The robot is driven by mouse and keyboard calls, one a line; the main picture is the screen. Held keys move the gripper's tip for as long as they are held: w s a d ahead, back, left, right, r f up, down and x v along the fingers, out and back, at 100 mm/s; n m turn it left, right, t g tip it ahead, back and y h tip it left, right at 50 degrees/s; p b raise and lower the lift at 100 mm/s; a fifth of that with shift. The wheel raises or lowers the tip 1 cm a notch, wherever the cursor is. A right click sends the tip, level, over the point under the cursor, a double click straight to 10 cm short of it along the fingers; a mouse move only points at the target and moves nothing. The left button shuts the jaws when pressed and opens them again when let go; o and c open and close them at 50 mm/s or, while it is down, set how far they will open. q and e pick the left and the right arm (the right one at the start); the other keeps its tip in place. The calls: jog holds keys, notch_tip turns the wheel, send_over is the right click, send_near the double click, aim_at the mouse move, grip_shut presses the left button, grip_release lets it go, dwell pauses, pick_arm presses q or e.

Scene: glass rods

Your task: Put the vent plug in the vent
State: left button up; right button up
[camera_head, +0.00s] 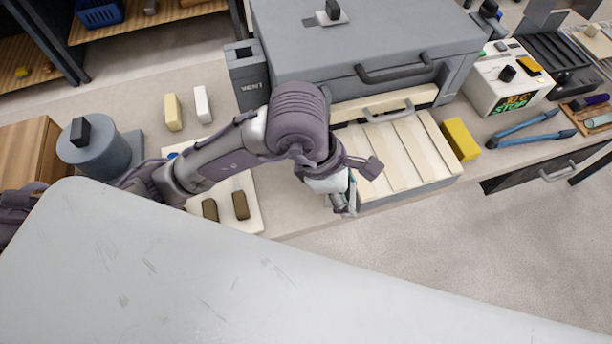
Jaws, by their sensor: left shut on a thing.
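The vent is a grey upright box (245,80) marked VENT at the left side of the big grey furnace, with a dark opening in its top. A pale block with a dark knob (333,14) sits on the furnace top beside a dark patch; it may be the vent plug, but I cannot tell for sure. My left gripper (342,208) points down at the front edge of the bench, left of the slatted pale tray and well below the vent. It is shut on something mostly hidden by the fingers. My right gripper is out of view.
The furnace (370,40) has a front handle. A slatted pale tray (405,155), yellow block (459,139), blue pliers (535,127) and control box (510,80) stand to the right. Pale blocks (173,112) and a grey canister (95,155) stand left. A grey surface fills the foreground.

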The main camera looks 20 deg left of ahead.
pick_arm(q)
jog(key=w+a+f, duration=0.1)
jog(key=a+f, duration=0.1)
jog(key=a, duration=0.1)
jog(key=w+a+f+p, duration=0.1)
jog(key=w+a+f, duration=0.1)
jog(key=w+a+f+p, duration=0.1)
jog(key=w+a+f, duration=0.1)
jog(key=a, duration=0.1)
jog(key=shift+w+a, duration=0.25)
jog(key=shift+a, duration=0.1)
jog(key=shift+w+a+f, duration=0.15)
notch_tip(320, 180, down, 3)
jog(key=shift+f+p, duration=0.1)
jog(key=shift+p, duration=0.6)
jog(key=shift+f, duration=0.55)
jog(key=o, duration=1.2)
jog(key=shift+c, duration=0.2)
